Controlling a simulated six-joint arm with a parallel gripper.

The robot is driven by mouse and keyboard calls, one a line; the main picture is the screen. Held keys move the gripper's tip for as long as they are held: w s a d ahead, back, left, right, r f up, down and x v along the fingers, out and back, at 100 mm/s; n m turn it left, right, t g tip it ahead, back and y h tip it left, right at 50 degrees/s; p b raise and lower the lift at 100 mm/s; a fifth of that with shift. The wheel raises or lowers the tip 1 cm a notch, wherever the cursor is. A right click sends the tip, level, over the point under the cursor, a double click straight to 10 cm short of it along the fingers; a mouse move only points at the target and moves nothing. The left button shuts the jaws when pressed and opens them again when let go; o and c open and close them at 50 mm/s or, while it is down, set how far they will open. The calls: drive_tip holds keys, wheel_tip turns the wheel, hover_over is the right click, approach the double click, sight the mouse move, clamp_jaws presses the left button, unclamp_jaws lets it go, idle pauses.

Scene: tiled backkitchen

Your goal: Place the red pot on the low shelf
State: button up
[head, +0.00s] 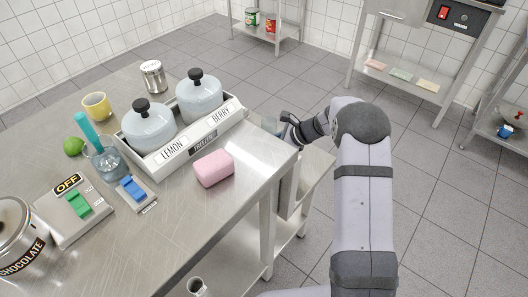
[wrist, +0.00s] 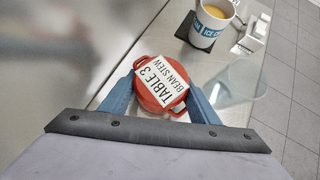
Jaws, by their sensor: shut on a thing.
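In the wrist view, the red pot (wrist: 146,98) sits between the two blue fingers of my gripper (wrist: 161,84), which is shut on it. A white card on its top reads "TABLE 3 BEAN STEW". A pale metal surface lies beneath it; I cannot tell whether the pot touches it. In the head view, my wrist (head: 298,130) is beyond the right edge of the steel table, above a lower metal surface (head: 318,168). The pot and fingertips are hidden there. I cannot tell which surface is the low shelf.
A cup (wrist: 211,20) on a dark coaster stands close to the pot. Tiled floor lies open to the right.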

drive_tip(key=shift+f, duration=0.1)
drive_tip(key=o, duration=1.3)
drive_tip(key=shift+d+r, duration=0.15)
drive_tip(key=shift+r, duration=0.1)
drive_tip(key=p+v, duration=0.1)
drive_tip(key=v, duration=1)
drive_tip(key=shift+s+d+r, duration=0.1)
drive_tip(key=shift+d+r, duration=0.1)
drive_tip(key=shift+d, duration=0.05)
